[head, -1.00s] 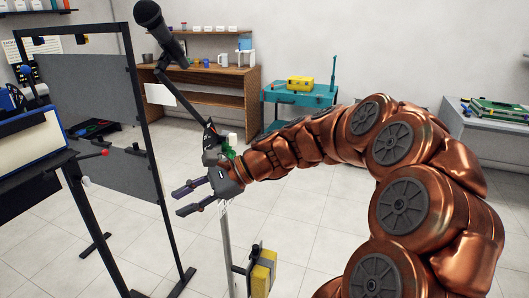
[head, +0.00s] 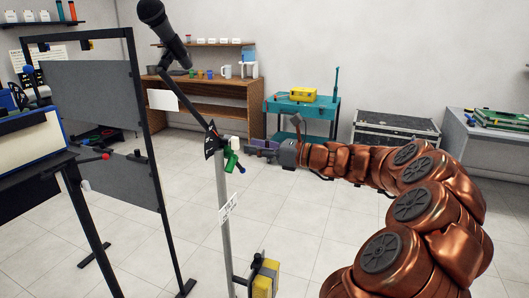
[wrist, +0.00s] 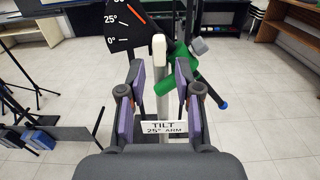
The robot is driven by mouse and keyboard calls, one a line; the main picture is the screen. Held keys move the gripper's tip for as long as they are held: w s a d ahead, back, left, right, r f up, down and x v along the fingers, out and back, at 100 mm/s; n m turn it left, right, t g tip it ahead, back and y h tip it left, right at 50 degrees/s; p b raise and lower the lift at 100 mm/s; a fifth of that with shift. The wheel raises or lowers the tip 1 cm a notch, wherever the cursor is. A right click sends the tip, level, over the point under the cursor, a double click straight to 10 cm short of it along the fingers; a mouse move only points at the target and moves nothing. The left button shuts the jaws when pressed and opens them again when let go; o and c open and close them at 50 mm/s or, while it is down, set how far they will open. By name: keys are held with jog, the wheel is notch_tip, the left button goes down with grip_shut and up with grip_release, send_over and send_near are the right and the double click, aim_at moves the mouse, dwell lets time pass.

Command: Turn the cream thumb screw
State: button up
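The cream thumb screw (head: 235,142) is at the top of the post, beside the boom joint. In the wrist view the cream thumb screw (wrist: 158,46) appears upright, just ahead of and between my fingertips. My gripper (head: 262,148) is to the right of the post, pointing left at it. In the wrist view my gripper (wrist: 160,72) is open, with purple pads apart on either side of the post. I cannot tell whether the pads touch anything. A black angle dial (wrist: 126,25) with a red pointer is at the upper left. The microphone (head: 161,27) tops the tilted boom.
A green clamp part (wrist: 180,72) with a blue-tipped rod (wrist: 222,104) is close to my right finger. A "TILT 25° ARM" label (wrist: 164,128) hangs on the post. A yellow box (head: 265,278) is low on the post. A grey panel (head: 98,115) stands left.

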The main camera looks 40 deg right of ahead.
aim_at(238, 144)
jog(key=p+x, duration=0.1)
jog(key=x, duration=0.2)
jog(key=shift+a+r, duration=0.1)
jog(key=shift+r, duration=0.05)
jog(key=shift+w+a+p, duration=0.35)
jog(key=shift+w, duration=0.25)
grip_shut()
jog(key=n, duration=0.4)
jog(key=shift+n, duration=0.3)
jog(key=n, duration=1.2)
jog(key=shift+n, duration=0.3)
jog(key=shift+c, duration=1.5)
grip_release()
jog(key=shift+n, duration=0.3)
jog(key=o, duration=0.5)
jog(key=shift+o, duration=0.2)
jog(key=v, duration=1.2)
